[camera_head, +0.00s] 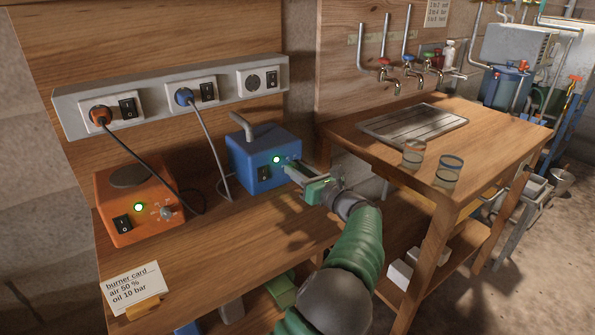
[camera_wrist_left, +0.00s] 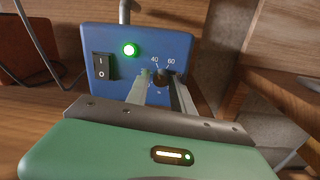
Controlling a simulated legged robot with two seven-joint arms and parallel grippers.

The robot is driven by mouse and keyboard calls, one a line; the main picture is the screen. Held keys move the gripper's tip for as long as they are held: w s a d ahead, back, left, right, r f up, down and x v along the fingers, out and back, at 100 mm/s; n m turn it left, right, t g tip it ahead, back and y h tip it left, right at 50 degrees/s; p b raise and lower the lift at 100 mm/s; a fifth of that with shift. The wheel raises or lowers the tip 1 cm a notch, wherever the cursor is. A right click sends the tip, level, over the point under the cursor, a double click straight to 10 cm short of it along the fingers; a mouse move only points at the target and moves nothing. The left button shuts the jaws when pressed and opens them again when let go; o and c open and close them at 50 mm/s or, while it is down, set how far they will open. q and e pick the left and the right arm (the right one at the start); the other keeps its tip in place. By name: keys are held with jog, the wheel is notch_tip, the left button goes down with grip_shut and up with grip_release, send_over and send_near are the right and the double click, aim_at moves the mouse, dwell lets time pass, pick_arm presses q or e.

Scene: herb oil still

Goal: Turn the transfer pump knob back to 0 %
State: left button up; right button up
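The blue box (camera_head: 262,153) stands on the wooden bench with a green lit lamp and a black switch on its front. Its dark knob (camera_wrist_left: 160,79) shows in the left wrist view, beside the printed marks 40 and 60. The knob's pointer and the 0 mark cannot be made out. My left gripper (camera_head: 289,168) reaches the front of the blue box from the right. In the left wrist view its two narrow fingers (camera_wrist_left: 160,86) stand close on either side of the knob and appear shut on it. My right gripper is not in view.
An orange box (camera_head: 135,205) with a lit lamp and its own knob stands to the left. A socket strip (camera_head: 150,118) with two plugs is on the wall, cables hanging down. A card (camera_head: 133,288) stands in front. Two glasses (camera_head: 447,172) stand on the right-hand table.

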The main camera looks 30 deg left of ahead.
pick_arm(q)
jog(key=shift+d, duration=0.25)
grip_shut()
jog(key=shift+w, duration=0.1)
